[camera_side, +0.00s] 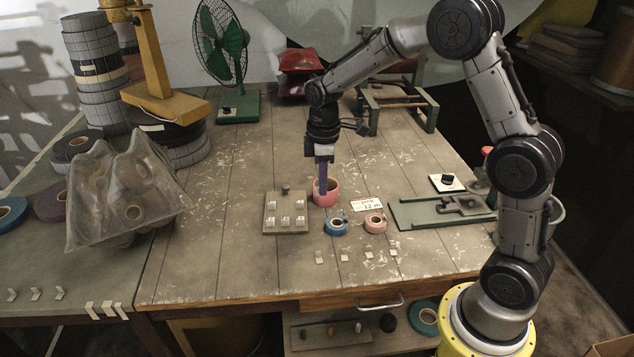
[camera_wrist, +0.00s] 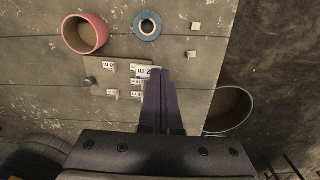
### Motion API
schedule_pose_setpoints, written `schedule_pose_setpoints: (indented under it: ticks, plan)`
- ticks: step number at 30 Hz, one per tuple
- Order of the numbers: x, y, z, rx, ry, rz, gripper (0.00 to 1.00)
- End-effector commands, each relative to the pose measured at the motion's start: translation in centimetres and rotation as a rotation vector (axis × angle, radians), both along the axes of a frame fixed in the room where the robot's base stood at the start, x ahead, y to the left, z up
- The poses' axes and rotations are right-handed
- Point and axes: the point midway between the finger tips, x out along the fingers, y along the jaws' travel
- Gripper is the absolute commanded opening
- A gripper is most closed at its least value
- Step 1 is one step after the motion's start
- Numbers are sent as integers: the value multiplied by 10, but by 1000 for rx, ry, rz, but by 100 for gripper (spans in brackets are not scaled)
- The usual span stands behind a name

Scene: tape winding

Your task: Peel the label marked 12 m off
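My gripper (camera_side: 323,193) points down above the table, with its purple fingers overlapping the red-pink tape roll (camera_side: 326,184) in the side view. In the wrist view my fingers (camera_wrist: 162,73) are close together at the tips. A white label (camera_wrist: 147,71) reading "2 m" sits at the tips, partly covered by a finger. It looks larger and nearer than the tags on the board, so the fingers seem shut on it. The label board (camera_side: 270,229) with several small white tags lies left of the gripper. A card (camera_side: 367,204) marked 12 m lies on the table.
A blue roll (camera_side: 337,226) and a pink roll (camera_side: 375,222) lie near the card. Several small pale tabs (camera_side: 345,256) line the front. A green fixture (camera_side: 440,210) is at right, a draped bag (camera_side: 125,200) at left. Bare table lies behind the board.

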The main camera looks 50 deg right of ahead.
Motion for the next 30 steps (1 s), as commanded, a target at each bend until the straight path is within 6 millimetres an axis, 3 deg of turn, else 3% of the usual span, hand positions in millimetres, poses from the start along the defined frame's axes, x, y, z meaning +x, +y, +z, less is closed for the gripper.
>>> schedule_pose_setpoints:
  ticks: [30]
  plan:
    - [0,0,18,0,-1,0,0]
